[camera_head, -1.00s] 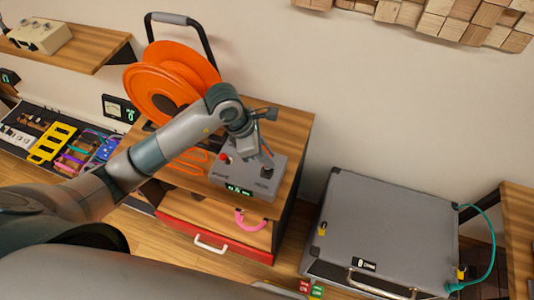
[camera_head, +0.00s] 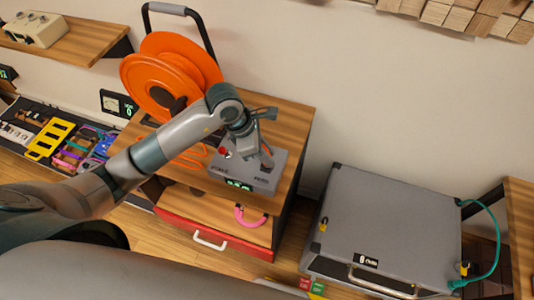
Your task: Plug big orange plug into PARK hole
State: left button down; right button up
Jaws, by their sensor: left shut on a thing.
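My left gripper (camera_head: 258,150) points down at the top of a grey box (camera_head: 243,180) with a red knob (camera_head: 224,153) and a green display. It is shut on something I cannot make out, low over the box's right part. An orange cable reel (camera_head: 165,75) stands behind, with orange cable (camera_head: 188,160) looping down left of the box. I cannot make out the big orange plug or the PARK hole. My right gripper is not in view.
A large grey case (camera_head: 385,225) stands to the right, with a green cable (camera_head: 492,225). A tool tray (camera_head: 60,140) lies at left.

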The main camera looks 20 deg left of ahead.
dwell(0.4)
pick_arm(q)
jog(key=c, duration=1.5)
grip_release()
jog(key=shift+r, duration=0.1)
jog(key=shift+a+r, duration=0.25)
jog(key=shift+r, duration=0.25)
jog(key=shift+b+v, duration=2.4)
jog(key=shift+v, duration=5.65)
jog(key=shift+s, duration=0.1)
